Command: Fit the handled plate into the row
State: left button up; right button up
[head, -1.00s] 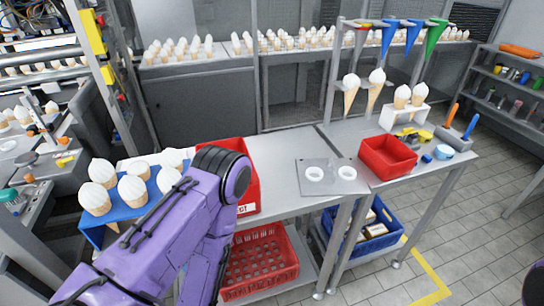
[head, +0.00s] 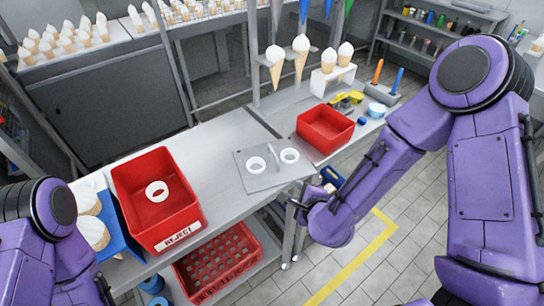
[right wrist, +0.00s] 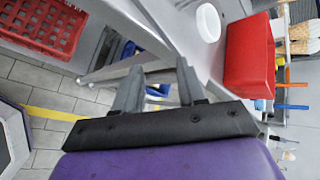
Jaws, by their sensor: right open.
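The handled plate (head: 255,181) is a grey square with two white rings and a thin upright handle between them. It lies flat on the bench near its front right edge. In the right wrist view one white ring (right wrist: 208,22) shows at the top. My right gripper (head: 299,205) is low beside the bench's front edge, apart from the plate and partly hidden by my wrist. In the right wrist view its two fingers (right wrist: 158,87) are apart with nothing between them. My left arm shows at the left, but its gripper is out of view. I cannot tell which row is meant.
A red reject bin (head: 190,214) holding a white ring (head: 157,191) stands left of the plate. A red tray (head: 325,130) is behind right. Cones hang in a rack (head: 301,60) at the back. Bare bench (head: 215,150) lies between bin and plate. A red crate (head: 215,262) sits below.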

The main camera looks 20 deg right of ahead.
aim_at(274, 153)
jog(key=w+a+r+m+t, duration=0.1)
jog(key=r+m, duration=0.1)
jog(key=m, duration=0.2)
jog(key=w+r+m, duration=0.2)
jog(key=r+m, duration=0.1)
jog(key=m, duration=0.1)
jog(key=w+a+r+m+t+y, duration=0.1)
jog(key=r+m, duration=0.1)
jog(key=m, duration=0.2)
jog(key=shift+w+a+r+t, duration=0.25)
jog(key=shift+a+r+t, duration=0.05)
jog(key=shift+r, duration=0.1)
jog(key=p+x, duration=0.3)
jog(key=x, duration=0.6)
jog(key=shift+a+f+p, duration=0.1)
jog(key=shift+f+p, duration=0.05)
jog(key=shift+p, duration=0.15)
jog(key=shift+w+f, duration=0.3)
jog(key=shift+w, duration=0.15)
grip_shut()
jog(key=shift+r, duration=0.15)
